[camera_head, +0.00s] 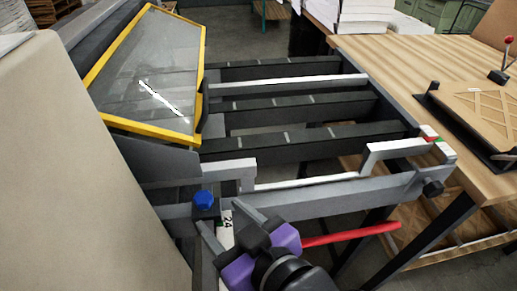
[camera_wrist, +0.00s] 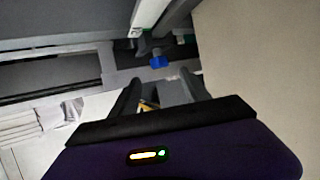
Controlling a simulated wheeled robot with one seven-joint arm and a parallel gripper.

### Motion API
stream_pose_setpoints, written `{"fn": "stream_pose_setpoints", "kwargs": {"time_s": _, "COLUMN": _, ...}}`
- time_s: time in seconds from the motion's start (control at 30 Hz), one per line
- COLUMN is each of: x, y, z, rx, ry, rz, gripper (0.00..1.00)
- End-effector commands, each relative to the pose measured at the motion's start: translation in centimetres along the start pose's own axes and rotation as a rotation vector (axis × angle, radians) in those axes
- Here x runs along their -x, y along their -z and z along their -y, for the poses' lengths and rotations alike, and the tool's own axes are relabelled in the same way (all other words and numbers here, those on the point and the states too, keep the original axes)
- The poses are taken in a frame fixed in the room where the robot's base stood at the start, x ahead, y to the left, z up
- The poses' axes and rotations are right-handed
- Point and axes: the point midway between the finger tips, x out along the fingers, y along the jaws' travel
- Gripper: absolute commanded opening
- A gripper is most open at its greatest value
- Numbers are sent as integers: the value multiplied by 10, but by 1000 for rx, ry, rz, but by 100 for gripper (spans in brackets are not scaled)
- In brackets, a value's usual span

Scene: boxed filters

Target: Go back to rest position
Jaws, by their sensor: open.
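My gripper (camera_head: 228,229) is at the bottom middle of the head view, with purple parts on the wrist behind it. Its two grey fingers are spread apart, and no object shows between them. It is beside the near corner of a grey metal frame, close to a blue knob (camera_head: 204,199). In the wrist view the fingers (camera_wrist: 160,92) point up the picture, and the blue knob (camera_wrist: 158,62) lies beyond them.
The grey frame (camera_head: 330,190) has several dark rails, a yellow-edged clear panel (camera_head: 150,75) and a red bar (camera_head: 350,234). A large beige surface (camera_head: 85,170) stands at the left. A wooden table (camera_head: 420,60) is at the right.

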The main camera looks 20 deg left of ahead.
Motion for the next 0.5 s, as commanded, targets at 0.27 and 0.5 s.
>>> {"fn": "stream_pose_setpoints", "kwargs": {"time_s": 0.27, "x": 1, "y": 16, "z": -7, "rx": -24, "ry": -27, "rz": -67, "gripper": 54}}
{"fn": "stream_pose_setpoints", "kwargs": {"time_s": 0.5, "x": 20, "y": 50, "z": -42, "rx": -89, "ry": -172, "rz": -291, "gripper": 54}}
